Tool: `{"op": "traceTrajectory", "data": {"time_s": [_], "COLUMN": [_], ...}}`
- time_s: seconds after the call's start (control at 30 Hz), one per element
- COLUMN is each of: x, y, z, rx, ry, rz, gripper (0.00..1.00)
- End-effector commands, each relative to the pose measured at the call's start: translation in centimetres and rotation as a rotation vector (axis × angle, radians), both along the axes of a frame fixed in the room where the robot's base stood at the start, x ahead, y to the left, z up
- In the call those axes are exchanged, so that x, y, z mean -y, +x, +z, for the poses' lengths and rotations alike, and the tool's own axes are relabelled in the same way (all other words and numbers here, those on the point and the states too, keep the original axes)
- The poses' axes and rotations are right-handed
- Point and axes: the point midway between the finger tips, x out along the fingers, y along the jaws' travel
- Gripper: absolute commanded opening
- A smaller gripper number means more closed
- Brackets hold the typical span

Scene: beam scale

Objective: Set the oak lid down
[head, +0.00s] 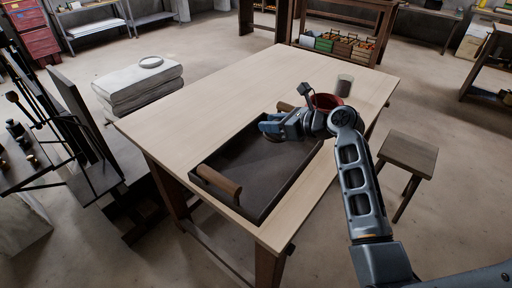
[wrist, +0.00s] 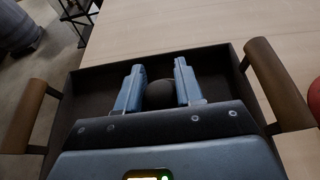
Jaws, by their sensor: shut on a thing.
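My gripper (head: 264,127) is over the far right part of a dark tray (head: 236,204) on the table. In the wrist view my gripper (wrist: 159,72) has its two blue fingers on either side of a dark rounded thing (wrist: 160,96), and it is shut on it. This appears to be the oak lid, seen only in part and looking dark rather than oak-coloured. In the head view a brownish edge shows just under the fingers. I cannot tell whether it touches the tray floor.
The tray has wooden handles (head: 218,181) at both ends. A red pot (head: 326,101) stands close behind my wrist, with a grey canister (head: 344,86) beyond it. The table's (head: 215,98) left and far parts are clear. A stool (head: 408,153) stands at the right.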

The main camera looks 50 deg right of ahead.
Motion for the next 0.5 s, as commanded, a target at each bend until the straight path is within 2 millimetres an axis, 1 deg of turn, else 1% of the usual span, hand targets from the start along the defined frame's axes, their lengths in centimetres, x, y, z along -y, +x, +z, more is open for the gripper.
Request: {"op": "traceTrajectory", "data": {"time_s": [0.03, 0.1, 0.2, 0.33, 0.43, 0.5], "x": [-1.1, -2.3, -3.6, -4.4, -4.6, -4.6], "y": [0.3, 0.8, 1.4, 1.8, 1.8, 1.8], "z": [-0.8, -1.5, -2.4, -2.9, -3.3, -4.0], "rx": [-0.003, -0.003, -0.002, 0.0, 0.0, -0.001], "ry": [0.002, 0.001, 0.002, 0.0, 0.001, 0.002], "rz": [0.005, 0.004, 0.001, 0.001, 0.001, -0.001], "gripper": [0.05, 0.05, 0.05, 0.05, 0.05, 0.05]}}
